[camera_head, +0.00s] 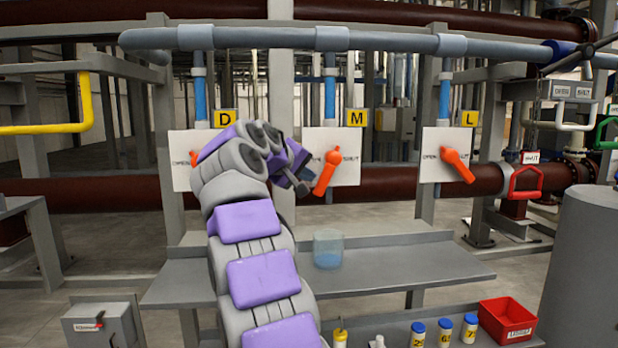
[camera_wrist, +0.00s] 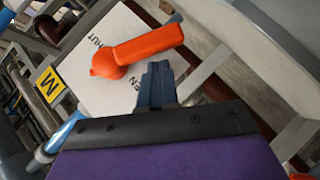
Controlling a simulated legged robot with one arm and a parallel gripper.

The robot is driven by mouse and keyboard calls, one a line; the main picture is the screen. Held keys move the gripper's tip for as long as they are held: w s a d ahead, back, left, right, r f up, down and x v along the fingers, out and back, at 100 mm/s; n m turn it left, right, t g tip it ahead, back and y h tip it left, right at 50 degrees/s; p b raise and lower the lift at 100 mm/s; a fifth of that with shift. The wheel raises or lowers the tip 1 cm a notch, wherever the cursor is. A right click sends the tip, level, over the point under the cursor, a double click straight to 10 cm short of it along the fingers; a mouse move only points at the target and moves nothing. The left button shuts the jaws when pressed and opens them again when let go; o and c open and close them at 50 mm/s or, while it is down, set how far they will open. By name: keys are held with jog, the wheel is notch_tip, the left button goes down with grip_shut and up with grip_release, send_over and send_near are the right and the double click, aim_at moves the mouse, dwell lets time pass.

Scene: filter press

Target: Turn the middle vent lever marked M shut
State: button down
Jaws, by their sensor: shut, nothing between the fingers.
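The M vent lever (camera_head: 326,174) is orange and sits on a white panel (camera_head: 349,172) under the yellow M tag (camera_head: 356,118). Its handle slants down and left from its hub; "SHUT" is printed at the panel's right. My gripper (camera_head: 301,186) is at the left of the handle, its fingers shut and empty. In the wrist view the fingers (camera_wrist: 157,75) end close below the orange lever (camera_wrist: 145,46), on the "OPEN" lettering side. The M tag (camera_wrist: 48,84) is at left there. Whether the fingers touch the handle, I cannot tell.
The D panel (camera_head: 181,165) is left, its lever mostly hidden by my arm. The L lever (camera_head: 457,165) is right, slanting down-right. A grey bench (camera_head: 400,262) with a clear blue beaker (camera_head: 328,249) stands below. A red bin (camera_head: 507,321) and bottles are lower.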

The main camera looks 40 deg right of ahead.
aim_at(323, 190)
jog(key=f+h+b, duration=0.1)
jog(key=s+d+f+n+h+b, duration=0.1)
jog(key=b, duration=0.1)
jog(key=f+n+h+b, duration=0.1)
jog(key=shift+s+d+g+b, duration=0.2)
jog(key=shift+d+g+b, duration=0.05)
jog(key=shift+g+b, duration=0.05)
jog(key=n+h+b, duration=0.1)
jog(key=d+f+n+h+b, duration=0.1)
jog(key=shift+s+f+b, duration=0.2)
jog(key=shift+f+b, duration=0.05)
jog(key=shift+b, duration=0.15)
jog(key=s+d+n+t+h+b, duration=0.1)
jog(key=n+b, duration=0.1)
jog(key=b, duration=0.1)
jog(key=d+n+t+h+b, duration=0.2)
jog(key=n+b, duration=0.1)
jog(key=s+d+n+t+h+b, duration=0.1)
jog(key=n+b, duration=0.1)
jog(key=b, duration=0.2)
jog(key=shift+s+d+f+n+t+h, duration=0.25)
jog(key=shift+s+f+n+t+h, duration=0.05)
jog(key=shift+s+n, duration=0.1)
jog(key=shift+d+b, duration=0.3)
jog(key=shift+r, duration=0.15)
